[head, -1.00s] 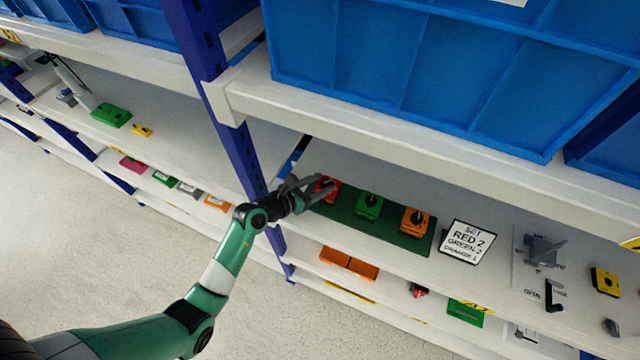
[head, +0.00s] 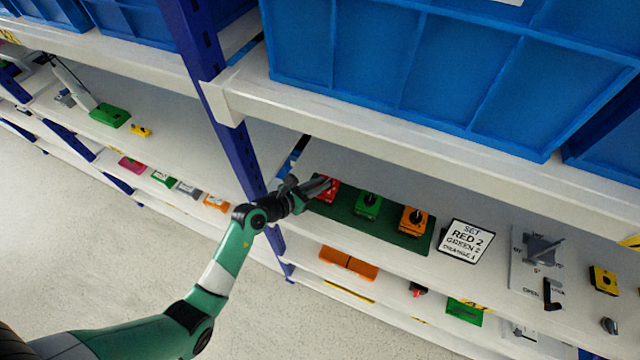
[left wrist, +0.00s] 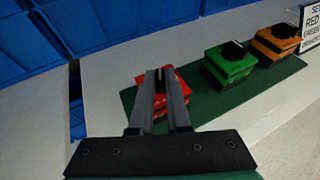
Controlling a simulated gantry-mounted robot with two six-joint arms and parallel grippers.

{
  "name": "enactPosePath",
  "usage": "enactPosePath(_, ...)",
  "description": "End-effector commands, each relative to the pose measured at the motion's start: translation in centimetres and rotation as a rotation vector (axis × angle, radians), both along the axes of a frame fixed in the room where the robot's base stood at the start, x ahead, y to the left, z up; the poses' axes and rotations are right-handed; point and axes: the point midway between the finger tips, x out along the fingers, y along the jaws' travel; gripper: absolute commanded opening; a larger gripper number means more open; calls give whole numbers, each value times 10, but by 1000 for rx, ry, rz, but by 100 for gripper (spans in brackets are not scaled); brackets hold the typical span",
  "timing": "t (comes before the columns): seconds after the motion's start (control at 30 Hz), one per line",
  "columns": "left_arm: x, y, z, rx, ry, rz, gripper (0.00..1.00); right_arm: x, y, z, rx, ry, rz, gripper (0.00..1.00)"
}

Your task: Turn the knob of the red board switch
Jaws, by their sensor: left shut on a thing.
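The red switch (head: 330,188) sits at the left end of a dark green board (head: 346,221) on the shelf. My left gripper (head: 326,184) is over it and hides much of it in the head view. In the left wrist view the red switch (left wrist: 177,96) lies beneath and between the fingers of the left gripper (left wrist: 161,73). The fingers are close together on its black knob (left wrist: 158,75), most of which they hide. The green switch (head: 369,204) and the orange switch (head: 415,219) stand to the right on the same board. My right gripper is not in view.
A sign (head: 466,241) reading SET RED 2, GREEN 2, ORANGE 1 stands right of the board. Blue bins (head: 420,70) sit on the shelf above. A grey lever panel (head: 540,262) is farther right.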

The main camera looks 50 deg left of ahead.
Motion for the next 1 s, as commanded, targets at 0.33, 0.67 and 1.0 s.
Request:
enactPosePath(0.33, -1, 3, -1, 4, 1, 7, 0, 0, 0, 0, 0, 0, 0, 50)
enactPosePath(0.67, -1, 3, -1, 4, 1, 8, 0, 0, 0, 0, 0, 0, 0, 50)
enactPosePath(1.0, 0, 2, -1, 3, 1, 4, 53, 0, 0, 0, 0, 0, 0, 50)
